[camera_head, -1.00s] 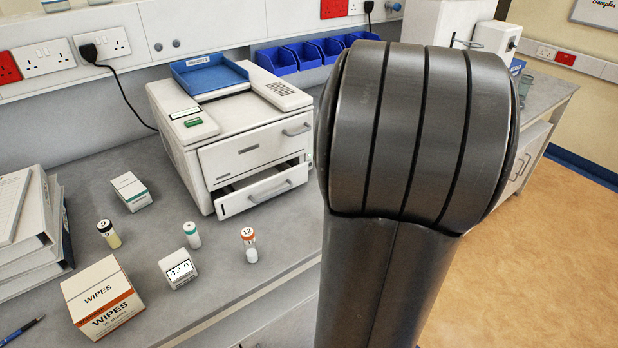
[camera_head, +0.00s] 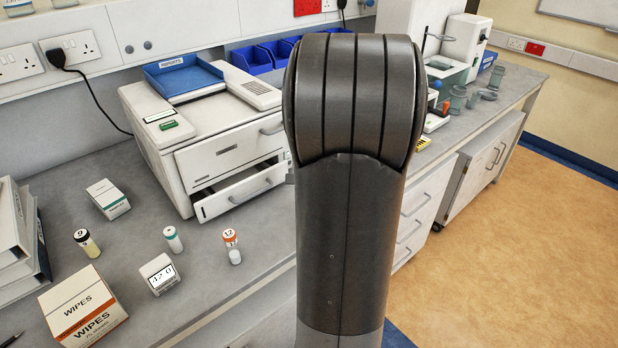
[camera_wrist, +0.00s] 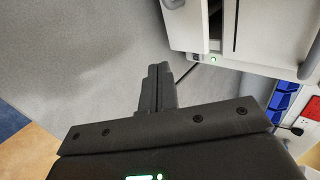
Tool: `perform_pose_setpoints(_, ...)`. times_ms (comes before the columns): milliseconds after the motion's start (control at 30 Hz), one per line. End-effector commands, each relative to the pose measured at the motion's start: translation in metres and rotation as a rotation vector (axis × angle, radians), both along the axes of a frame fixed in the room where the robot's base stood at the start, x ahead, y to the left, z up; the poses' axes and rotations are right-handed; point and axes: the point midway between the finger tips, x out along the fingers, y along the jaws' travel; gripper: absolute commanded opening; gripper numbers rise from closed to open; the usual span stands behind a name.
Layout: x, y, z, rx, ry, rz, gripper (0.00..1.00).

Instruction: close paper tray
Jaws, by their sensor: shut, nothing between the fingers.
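The white printer (camera_head: 205,130) stands on the grey bench against the wall. Its lower drawer, the paper tray (camera_head: 240,196), is pulled partly out, with a dark gap above its front and a handle on it. The upper drawer (camera_head: 230,152) is flush. In the wrist view, turned on its side, the tray (camera_wrist: 187,28) shows at the top, right of the fingers. My gripper (camera_wrist: 158,72) is shut and empty, apart from the tray, over grey surface. In the head view my arm hides the gripper and the printer's right side.
A blue tray (camera_head: 183,77) sits on the printer. Left of it on the bench are a small carton (camera_head: 108,199), several vials, a timer (camera_head: 159,273) and a wipes box (camera_head: 82,306). Blue bins (camera_head: 250,60) stand behind. Glassware (camera_head: 457,99) is on the bench to the right.

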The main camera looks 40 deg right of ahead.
Motion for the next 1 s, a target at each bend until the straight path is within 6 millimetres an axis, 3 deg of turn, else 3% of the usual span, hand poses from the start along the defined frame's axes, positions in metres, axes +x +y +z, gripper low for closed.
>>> perform_pose_setpoints(233,0.029,0.001,-0.029,0.002,0.003,0.001,0.00)
perform_pose_setpoints(500,0.063,0.000,-0.027,-0.001,0.001,0.001,0.00)
perform_pose_setpoints(1000,0.072,0.000,-0.026,0.000,0.000,0.000,0.00)
